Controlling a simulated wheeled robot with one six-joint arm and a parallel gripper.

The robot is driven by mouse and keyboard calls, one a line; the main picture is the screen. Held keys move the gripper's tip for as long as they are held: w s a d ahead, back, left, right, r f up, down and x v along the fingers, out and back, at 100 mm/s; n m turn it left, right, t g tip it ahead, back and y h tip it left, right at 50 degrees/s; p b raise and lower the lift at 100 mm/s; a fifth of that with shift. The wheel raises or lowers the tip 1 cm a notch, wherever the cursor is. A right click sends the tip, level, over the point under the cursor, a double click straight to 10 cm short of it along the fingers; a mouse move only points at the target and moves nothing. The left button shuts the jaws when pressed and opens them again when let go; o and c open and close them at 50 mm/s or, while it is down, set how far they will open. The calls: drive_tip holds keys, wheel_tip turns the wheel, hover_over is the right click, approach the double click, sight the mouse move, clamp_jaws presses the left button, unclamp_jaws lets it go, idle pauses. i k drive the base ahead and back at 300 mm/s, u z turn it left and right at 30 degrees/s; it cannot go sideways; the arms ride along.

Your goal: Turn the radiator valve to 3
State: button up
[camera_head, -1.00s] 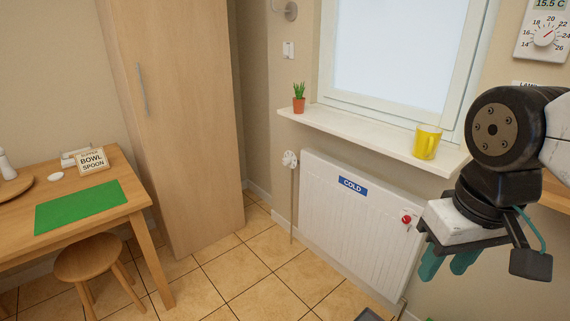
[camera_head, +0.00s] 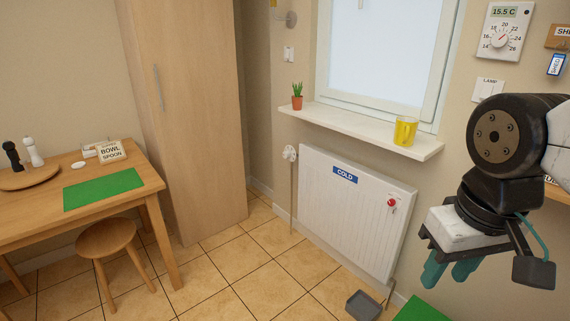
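The white radiator (camera_head: 345,222) hangs on the wall under the window sill, with a blue label reading COLD. A white round valve (camera_head: 290,153) sits at its upper left corner, on a thin vertical pipe. Its markings are too small to read. A small red knob (camera_head: 391,202) is at the radiator's upper right. My gripper (camera_head: 452,274) is at the right of the view, pointing down, well apart from the valve and in front of the wall right of the radiator. Its two teal fingers show a small gap, and nothing is seen between them.
A plant pot (camera_head: 297,102) and yellow mug (camera_head: 405,131) stand on the sill (camera_head: 365,127). A grey tray (camera_head: 363,306) and green mat (camera_head: 423,309) lie on the floor at front right. A table (camera_head: 152,184) and stool (camera_head: 107,238) stand left.

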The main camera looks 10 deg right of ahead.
sight(286, 154)
drive_tip(key=u, duration=0.55)
drive_tip(key=i, duration=0.6)
drive_tip(key=u, duration=0.6)
drive_tip(key=i, duration=1.55)
drive_tip(key=z, duration=0.55)
drive_tip(key=i, duration=0.75)
drive_tip(key=z, duration=1.3)
drive_tip(key=i, duration=0.6)
drive_tip(key=z, duration=0.55)
